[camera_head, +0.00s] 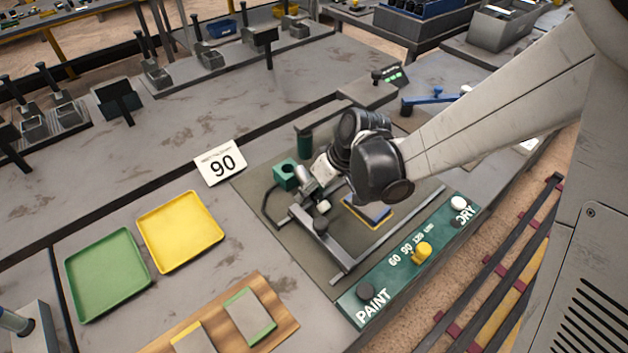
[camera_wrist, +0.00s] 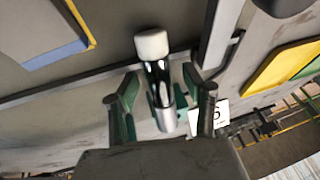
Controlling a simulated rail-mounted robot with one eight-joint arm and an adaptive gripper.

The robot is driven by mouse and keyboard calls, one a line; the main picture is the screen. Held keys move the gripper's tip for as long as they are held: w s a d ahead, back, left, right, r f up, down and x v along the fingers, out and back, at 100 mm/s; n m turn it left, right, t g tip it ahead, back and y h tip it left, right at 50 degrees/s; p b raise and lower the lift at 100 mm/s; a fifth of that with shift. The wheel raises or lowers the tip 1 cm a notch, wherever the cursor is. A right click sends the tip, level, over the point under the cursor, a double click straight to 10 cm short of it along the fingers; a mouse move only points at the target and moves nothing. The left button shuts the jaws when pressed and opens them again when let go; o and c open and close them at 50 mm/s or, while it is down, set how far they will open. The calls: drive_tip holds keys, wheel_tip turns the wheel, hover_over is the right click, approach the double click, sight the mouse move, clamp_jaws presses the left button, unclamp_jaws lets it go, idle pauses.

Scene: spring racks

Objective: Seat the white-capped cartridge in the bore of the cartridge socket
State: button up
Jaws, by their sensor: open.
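The white-capped cartridge (camera_wrist: 157,80) lies between my gripper's fingers in the wrist view, with its white cap toward the top, a dark glossy body and a silver lower end. My gripper (camera_wrist: 160,82) is open, with a finger on each side of the cartridge and gaps at both sides. In the head view my gripper (camera_head: 316,182) is low over the dark mat, and a white cap (camera_head: 323,207) shows just below it. A green block with a dark opening (camera_head: 285,174), which looks like the cartridge socket, stands just left of the gripper. I cannot see inside its opening.
A metal frame (camera_head: 335,250) lies close in front of the gripper. A blue-and-yellow pad (camera_head: 368,210) and a green control panel (camera_head: 410,262) are to the right. A dark green cylinder (camera_head: 304,143) stands behind. Yellow (camera_head: 180,231) and green (camera_head: 106,275) trays lie left.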

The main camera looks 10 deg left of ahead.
clamp_jaws()
drive_tip(key=shift+r, duration=0.1)
idle(0.4)
